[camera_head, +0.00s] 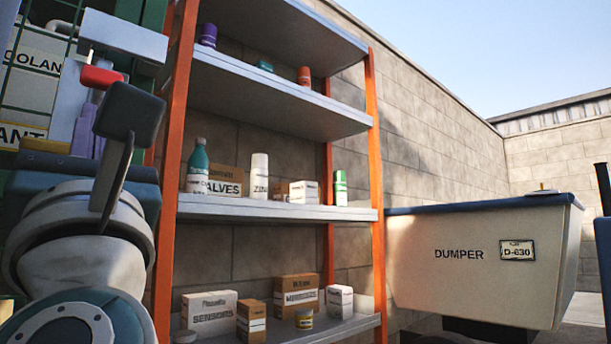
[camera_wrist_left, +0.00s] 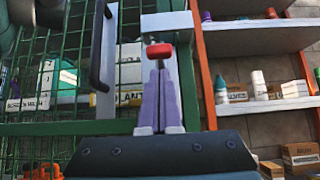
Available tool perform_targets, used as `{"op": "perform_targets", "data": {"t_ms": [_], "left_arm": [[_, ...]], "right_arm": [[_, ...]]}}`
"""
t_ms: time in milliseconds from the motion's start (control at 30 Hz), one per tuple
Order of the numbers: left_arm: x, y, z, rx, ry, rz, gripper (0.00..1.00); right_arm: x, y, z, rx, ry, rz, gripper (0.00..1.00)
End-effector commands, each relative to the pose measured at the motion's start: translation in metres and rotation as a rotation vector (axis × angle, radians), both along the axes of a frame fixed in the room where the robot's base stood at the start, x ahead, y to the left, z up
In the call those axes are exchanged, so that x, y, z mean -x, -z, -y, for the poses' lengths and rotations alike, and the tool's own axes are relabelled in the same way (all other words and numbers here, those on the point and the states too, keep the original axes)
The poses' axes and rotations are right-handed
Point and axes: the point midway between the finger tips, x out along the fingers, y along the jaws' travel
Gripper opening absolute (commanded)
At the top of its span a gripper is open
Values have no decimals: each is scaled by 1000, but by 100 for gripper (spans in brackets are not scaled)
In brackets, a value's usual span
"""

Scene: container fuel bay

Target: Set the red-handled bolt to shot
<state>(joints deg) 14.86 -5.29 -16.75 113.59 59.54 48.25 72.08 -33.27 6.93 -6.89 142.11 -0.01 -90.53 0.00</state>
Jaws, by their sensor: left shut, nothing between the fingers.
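The bolt's red handle (camera_head: 100,77) shows at the upper left of the head view, below a pale grey plate (camera_head: 122,36) on the green mesh gate. In the left wrist view the red handle (camera_wrist_left: 160,50) is centred, just beyond the fingertips. My left gripper (camera_head: 94,98) has its purple fingers together with nothing between them. In the left wrist view the gripper (camera_wrist_left: 160,68) points up at the handle, and its tips look close to or touching its underside; I cannot tell which. The bolt's bar is mostly hidden. My right gripper is not in view.
The green mesh gate (camera_wrist_left: 38,100) has a dark upright pull handle (camera_wrist_left: 102,48) left of the bolt. Labelled containers stand behind the mesh. An orange-posted shelf (camera_head: 270,208) with bottles and boxes stands right of it. A dumper skip (camera_head: 440,285) is further right.

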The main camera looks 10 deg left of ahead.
Motion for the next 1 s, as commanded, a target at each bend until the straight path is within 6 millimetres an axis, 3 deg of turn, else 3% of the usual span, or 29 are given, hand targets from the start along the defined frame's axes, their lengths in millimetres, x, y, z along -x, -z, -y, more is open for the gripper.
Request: {"op": "perform_targets", "data": {"t_ms": [200, 667, 1000], "left_arm": [[-12, -20, -14, -1, -1, 1, 0], [-15, -24, -17, -1, 0, -1, 0], [-14, -67, -17, 0, -1, 1, 0]], "right_arm": [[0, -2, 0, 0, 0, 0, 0], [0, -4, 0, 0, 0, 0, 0], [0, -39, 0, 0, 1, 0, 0]]}}
